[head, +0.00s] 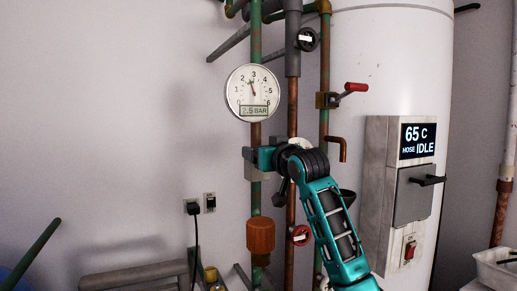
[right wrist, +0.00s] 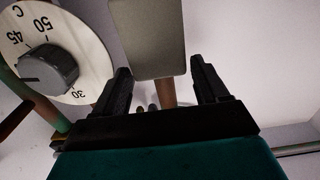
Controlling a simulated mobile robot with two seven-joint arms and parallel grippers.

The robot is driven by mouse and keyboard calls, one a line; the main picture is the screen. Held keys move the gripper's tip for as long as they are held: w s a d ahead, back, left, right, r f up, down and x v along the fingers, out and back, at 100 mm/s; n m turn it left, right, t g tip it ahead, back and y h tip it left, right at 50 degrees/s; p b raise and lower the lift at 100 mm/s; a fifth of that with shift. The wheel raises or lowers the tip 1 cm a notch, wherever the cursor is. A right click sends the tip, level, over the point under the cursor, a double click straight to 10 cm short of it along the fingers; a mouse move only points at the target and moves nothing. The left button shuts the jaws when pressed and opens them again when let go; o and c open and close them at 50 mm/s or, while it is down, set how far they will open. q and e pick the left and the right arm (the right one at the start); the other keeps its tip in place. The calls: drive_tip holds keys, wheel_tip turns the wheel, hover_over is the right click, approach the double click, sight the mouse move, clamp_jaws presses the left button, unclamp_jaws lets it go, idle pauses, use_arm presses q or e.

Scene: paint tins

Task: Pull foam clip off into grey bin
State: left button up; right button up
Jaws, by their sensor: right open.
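My right gripper (head: 256,158) reaches in from the lower right to the pipe below the pressure gauge. In the right wrist view its two fingers (right wrist: 159,72) stand apart. A flat grey block (right wrist: 155,38), which looks like the foam clip, shows ahead between the fingertips, with a copper-brown pipe below it. I cannot tell whether the fingers touch it. In the head view a grey piece (head: 252,173) shows on the pipe just under the gripper, partly hidden by it. A light grey bin (head: 492,272) is cut off at the lower right edge. My left gripper is out of view.
A dial with a dark knob (right wrist: 48,70) is close to the left finger. A pressure gauge (head: 252,93), a red-handled valve (head: 352,88) and an orange-brown fitting (head: 260,235) crowd the pipes. A control box (head: 380,180) is on the white tank (head: 390,60).

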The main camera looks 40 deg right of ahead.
drive_tip(key=shift+x, duration=1.4)
drive_tip(key=c, duration=0.9)
drive_tip(key=shift+o, duration=0.2)
drive_tip(key=shift+v, duration=1.9)
drive_tip(key=shift+s, duration=0.15)
drive_tip(key=v, duration=0.3)
drive_tip(key=shift+s+a, duration=0.15)
drive_tip(key=shift+s, duration=0.25)
